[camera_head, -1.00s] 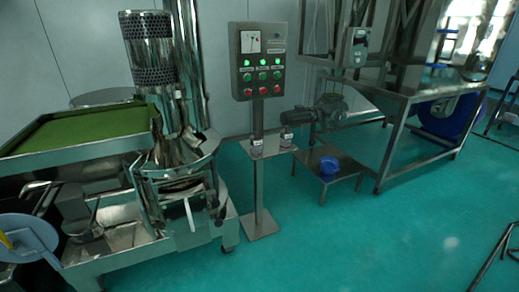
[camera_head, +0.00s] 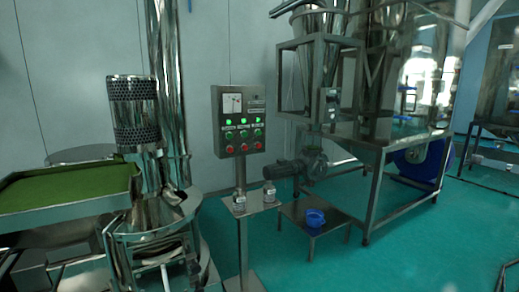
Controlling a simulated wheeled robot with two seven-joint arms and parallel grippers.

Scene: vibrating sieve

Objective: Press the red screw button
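A grey control box (camera_head: 239,120) stands on a metal post near the middle of the camera_head view. It has a white dial at the top, a row of green lights, a row of green buttons and a bottom row of red buttons (camera_head: 244,147). Which of the red buttons is the screw button cannot be read, as the labels are too small. Neither of my grippers is in view.
A steel machine with a green-topped tray (camera_head: 70,187) and a perforated cylinder (camera_head: 134,112) stands at left. Small bottles sit on the post's shelf (camera_head: 252,206). Open teal floor (camera_head: 420,245) lies at lower right.

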